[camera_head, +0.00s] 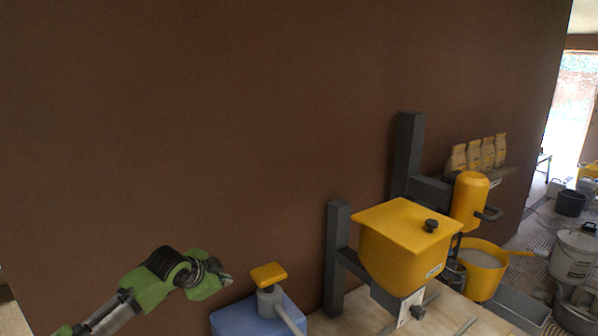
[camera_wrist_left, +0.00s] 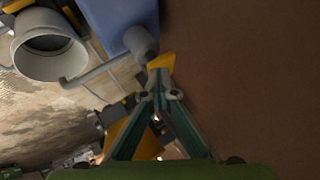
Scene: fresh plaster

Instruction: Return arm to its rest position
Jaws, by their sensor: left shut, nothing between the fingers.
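My left arm comes in from the lower left in the head view, with green and dark links. Its gripper (camera_head: 226,281) is in front of the brown wall, left of a blue container with a yellow-topped pump or tap (camera_head: 269,274). In the left wrist view the two green fingers of the gripper (camera_wrist_left: 160,78) meet at their tips, with nothing seen between them. The yellow top (camera_wrist_left: 160,62) and the blue container (camera_wrist_left: 120,22) show beyond the fingertips; I cannot tell how close they are. My right gripper is not in view.
A yellow hopper (camera_head: 402,246) on a grey post stands on a pale worktop (camera_head: 350,312). Behind it are a yellow cylinder (camera_head: 468,200), a yellow bucket (camera_head: 484,264) and several bags (camera_head: 474,155) on a shelf. The space before the brown wall (camera_head: 180,130) above my arm is clear.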

